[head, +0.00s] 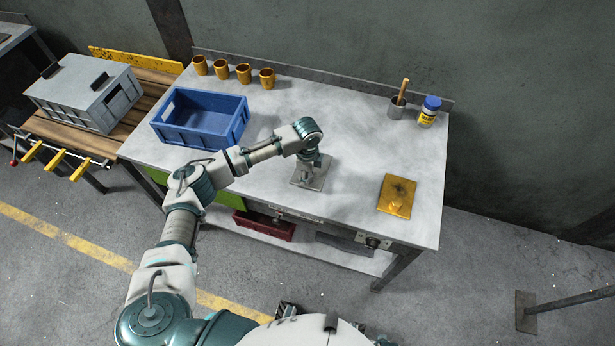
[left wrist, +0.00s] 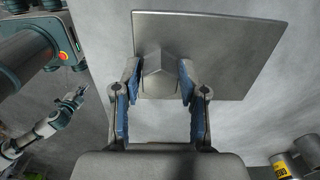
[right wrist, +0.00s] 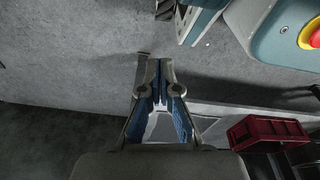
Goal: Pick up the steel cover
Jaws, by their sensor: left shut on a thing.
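The steel cover (head: 317,183) is a flat grey square plate with a knob, on the middle of the workbench near its front edge. My left gripper (head: 307,168) is above it. In the left wrist view its blue-padded fingers (left wrist: 159,82) are shut on the hexagonal knob of the steel cover (left wrist: 225,50). I cannot tell whether the plate touches the bench. My right gripper (right wrist: 159,70) shows in the right wrist view with its fingertips together and nothing between them, over the floor in front of the bench.
On the workbench (head: 350,125) stand a blue crate (head: 200,135), several orange cups (head: 243,73), a grey cup with a brush (head: 397,108) and a blue-lidded jar (head: 428,112). A yellow plate (head: 397,196) lies at right. A red bin (head: 264,226) sits below.

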